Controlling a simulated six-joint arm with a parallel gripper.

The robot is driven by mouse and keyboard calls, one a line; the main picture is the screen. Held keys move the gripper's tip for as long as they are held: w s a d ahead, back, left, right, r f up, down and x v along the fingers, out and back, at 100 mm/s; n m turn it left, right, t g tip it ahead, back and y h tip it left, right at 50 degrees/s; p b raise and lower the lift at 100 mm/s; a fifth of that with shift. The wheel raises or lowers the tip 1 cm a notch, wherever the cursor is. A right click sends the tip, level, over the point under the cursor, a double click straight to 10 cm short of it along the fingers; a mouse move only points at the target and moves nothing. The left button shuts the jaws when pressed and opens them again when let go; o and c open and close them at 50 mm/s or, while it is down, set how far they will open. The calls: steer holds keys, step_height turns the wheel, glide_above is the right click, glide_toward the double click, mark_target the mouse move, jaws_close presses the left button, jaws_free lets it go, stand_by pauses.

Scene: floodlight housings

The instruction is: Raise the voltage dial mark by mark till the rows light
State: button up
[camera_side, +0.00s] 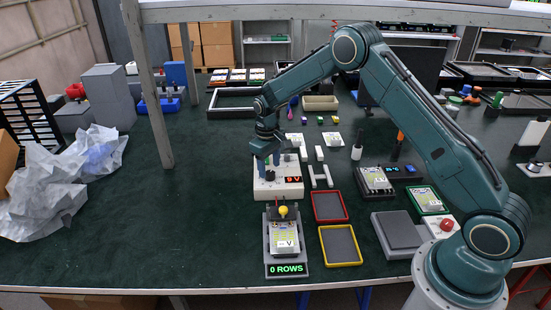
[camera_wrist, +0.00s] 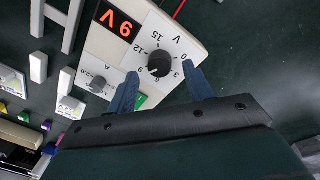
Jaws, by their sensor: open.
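The power supply (camera_side: 266,190) is a white box with a red display (camera_side: 293,180) reading 9 V; the display also shows in the wrist view (camera_wrist: 118,23). Its black voltage dial (camera_wrist: 160,63) has marks from 0 to 15 around it, and a pale line on the knob points to the lower left. My gripper (camera_side: 268,162) is open above the supply, with one finger on each side of the dial in the wrist view (camera_wrist: 162,76). Whether the fingers touch the knob I cannot tell. The test stand (camera_side: 271,258) holds a floodlight housing (camera_side: 284,238) and its green display (camera_side: 287,269) reads 0 ROWS.
A smaller dial (camera_wrist: 97,84) marked A sits beside the voltage dial. A red-rimmed tray (camera_side: 347,207) and a yellow-rimmed tray (camera_side: 323,249) lie right of the stand. Crumpled grey sheeting (camera_side: 62,190) lies at left; the mat between is mostly clear.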

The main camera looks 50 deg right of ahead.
mark_target(268, 174)
step_height(268, 174, up, 12)
steer(key=shift+a+f, duration=0.15)
steer(key=shift+a, duration=0.15)
stand_by(0.4)
steer(key=s+a+r+t, duration=0.3)
steer(key=s+r, duration=1.3)
steer(key=s+a+t, duration=0.2)
steer(key=s, duration=1.9)
steer(key=shift+a+m+t+y, duration=0.3)
steer(key=shift+m, duration=0.1)
stand_by(2.3)
